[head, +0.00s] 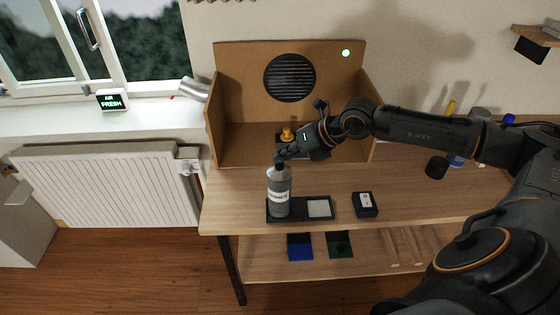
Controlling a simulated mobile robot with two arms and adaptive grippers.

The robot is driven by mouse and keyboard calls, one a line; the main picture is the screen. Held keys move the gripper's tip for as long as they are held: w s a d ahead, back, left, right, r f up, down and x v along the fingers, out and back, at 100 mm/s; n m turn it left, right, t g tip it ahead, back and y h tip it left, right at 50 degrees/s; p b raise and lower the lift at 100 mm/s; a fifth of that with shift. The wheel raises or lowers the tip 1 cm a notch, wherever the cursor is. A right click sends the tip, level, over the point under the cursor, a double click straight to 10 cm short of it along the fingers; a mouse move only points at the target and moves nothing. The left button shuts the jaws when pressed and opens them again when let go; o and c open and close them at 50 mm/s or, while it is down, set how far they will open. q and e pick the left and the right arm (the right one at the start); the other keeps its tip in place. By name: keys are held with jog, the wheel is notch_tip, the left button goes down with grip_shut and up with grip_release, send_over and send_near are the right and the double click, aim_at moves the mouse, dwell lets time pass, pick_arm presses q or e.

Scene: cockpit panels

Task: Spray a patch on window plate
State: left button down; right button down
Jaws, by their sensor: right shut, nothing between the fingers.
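A grey spray bottle (279,195) with a white label and a dark top stands upright on a dark tray (316,218) near the front left of the wooden table. A pale square plate (319,208) lies in the tray to the right of the bottle. My right gripper (284,156) is shut with nothing between its fingers. It is at the bottle's dark top; whether it touches cannot be told. A brown booth (230,145) with a round black grille (290,78) stands behind it. My left gripper is not in view.
A small yellow object (287,134) sits in the booth behind my gripper. A black box (365,204) lies right of the tray. Dark and blue containers stand at the table's right. A lit "AIR FRESH" sign (112,100) is on the windowsill. A lower shelf holds blue (300,247) and green squares.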

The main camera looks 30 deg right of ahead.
aim_at(283, 164)
jog(key=shift+r, duration=0.35)
jog(key=shift+r+p, duration=1.25)
jog(key=shift+r, duration=1.75)
